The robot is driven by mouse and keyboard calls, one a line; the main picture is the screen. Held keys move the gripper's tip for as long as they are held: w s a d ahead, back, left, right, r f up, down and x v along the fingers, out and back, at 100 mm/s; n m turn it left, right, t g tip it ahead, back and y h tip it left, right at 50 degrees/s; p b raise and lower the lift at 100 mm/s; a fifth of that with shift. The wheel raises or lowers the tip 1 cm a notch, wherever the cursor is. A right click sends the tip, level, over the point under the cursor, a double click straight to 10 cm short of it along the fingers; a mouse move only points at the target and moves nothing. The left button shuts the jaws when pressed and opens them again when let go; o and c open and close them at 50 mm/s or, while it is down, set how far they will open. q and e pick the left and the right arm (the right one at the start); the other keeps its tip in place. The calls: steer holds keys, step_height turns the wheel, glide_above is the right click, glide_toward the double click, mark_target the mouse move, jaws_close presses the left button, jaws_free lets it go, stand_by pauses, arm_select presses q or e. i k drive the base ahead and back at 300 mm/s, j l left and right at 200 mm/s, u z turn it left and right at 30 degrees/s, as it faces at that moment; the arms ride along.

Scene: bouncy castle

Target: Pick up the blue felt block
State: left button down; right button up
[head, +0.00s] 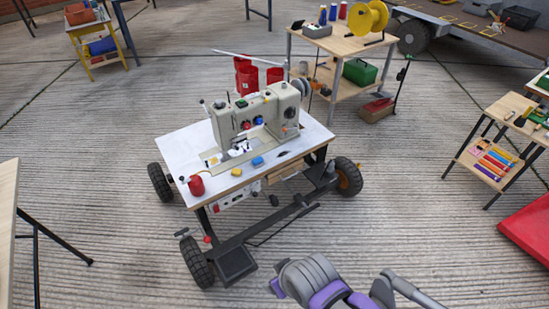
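A small blue block (258,161), apparently the felt block, lies on the white top of a wheeled sewing table (180,150), near its front edge. It is in front of a beige sewing machine (257,115). A yellow block (236,172) lies just left of it. Grey and purple links of my own arm show at the bottom edge, well short of the table. Neither of my grippers can be made out in the head view.
A red spool (196,185) stands at the table's front left corner. The table has black wheels (197,262) and a low frame. A wooden workbench (345,45) stands behind, and a tool stand (497,150) at right. Ribbed floor in front is mostly clear.

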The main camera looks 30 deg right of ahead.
mark_target(256, 162)
steer(key=i+l+u, duration=0.1)
steer(key=i+l, duration=0.35)
steer(key=l, duration=0.2)
steer(key=i+l+u, duration=0.25)
steer(key=i+l, duration=0.2)
steer(key=l, duration=0.25)
steer(key=i+l+u, duration=0.1)
steer(key=l, duration=0.3)
steer(key=i, duration=0.05)
